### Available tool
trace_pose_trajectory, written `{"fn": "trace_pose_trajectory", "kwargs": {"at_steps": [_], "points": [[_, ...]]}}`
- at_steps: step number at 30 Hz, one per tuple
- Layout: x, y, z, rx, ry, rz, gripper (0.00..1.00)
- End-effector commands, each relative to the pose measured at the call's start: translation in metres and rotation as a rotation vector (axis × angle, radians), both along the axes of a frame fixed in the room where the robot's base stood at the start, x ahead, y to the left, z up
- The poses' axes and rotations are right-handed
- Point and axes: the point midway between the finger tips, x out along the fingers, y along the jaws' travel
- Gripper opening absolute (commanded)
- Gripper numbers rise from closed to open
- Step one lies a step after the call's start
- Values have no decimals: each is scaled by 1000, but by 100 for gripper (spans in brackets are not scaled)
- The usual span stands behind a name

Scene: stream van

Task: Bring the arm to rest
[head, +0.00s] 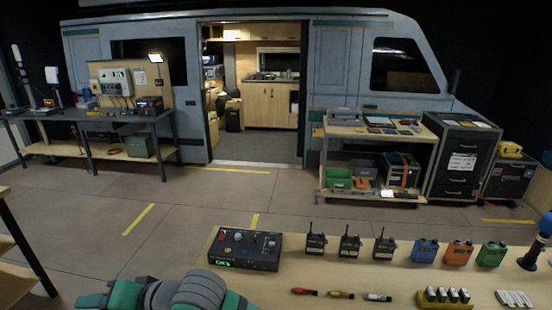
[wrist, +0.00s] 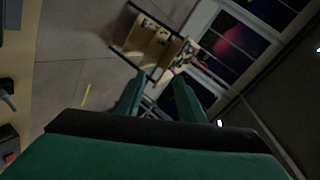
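My gripper (wrist: 159,80) shows in the wrist view as two green fingers standing apart, with nothing between them. The floor and a distant wooden bench show beyond the fingertips, so it points out over open space. In the head view my green and grey arm (head: 188,290) lies low at the bottom edge, left of the near table (head: 330,285). The lower part of the arm is cut off by the picture edge.
The near table holds a control box (head: 244,249), several radios (head: 349,242), coloured canisters (head: 459,252) and small markers (head: 340,295). Open floor (head: 185,225) lies beyond, up to the van doorway. A wooden shelf edge (head: 22,250) stands at the left.

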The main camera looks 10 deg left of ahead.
Motion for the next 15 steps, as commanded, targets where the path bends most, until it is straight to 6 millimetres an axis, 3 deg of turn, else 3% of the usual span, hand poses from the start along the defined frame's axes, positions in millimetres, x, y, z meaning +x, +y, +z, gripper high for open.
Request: {"fn": "trace_pose_trajectory", "kwargs": {"at_steps": [7,15], "points": [[14,10,47,301,-46,-78,36],[45,-11,73,553,-104,-250,36]]}}
